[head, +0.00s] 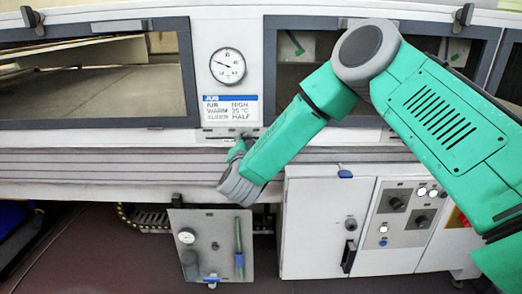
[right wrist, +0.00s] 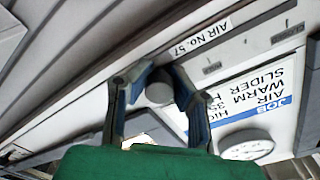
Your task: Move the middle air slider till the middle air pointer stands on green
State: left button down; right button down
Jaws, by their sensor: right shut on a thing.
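The right gripper (head: 239,147) reaches up to the slider strip (head: 222,133) below the job card. In the right wrist view its two fingers (right wrist: 158,84) are closed around a round grey knob (right wrist: 160,94), which appears to be the air slider's. The fingers hide the knob in the head view. A round white air dial (head: 227,66) sits above the card, its dark pointer aimed left and slightly up. I cannot make out a green mark on it. The dial also shows in the right wrist view (right wrist: 246,146), too small to read. My left gripper is out of view.
The job card (head: 230,108) reads air high, warm 35 °C, slider half. Windows flank the panel. Below hang a grey plate (head: 208,245) with a small gauge and green stick, and a white cabinet (head: 325,220) beside a knob panel (head: 403,215).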

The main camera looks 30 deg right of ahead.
jog(key=shift+w+a+f, duration=0.1)
jog(key=shift+a+f, duration=0.1)
jog(key=shift+a, duration=0.35)
jog(key=c, duration=1.3)
grip_release()
jog(key=shift+c, duration=0.2)
jog(key=shift+a+r, duration=0.1)
jog(key=shift+r, duration=0.05)
jog(key=v, duration=1.2)
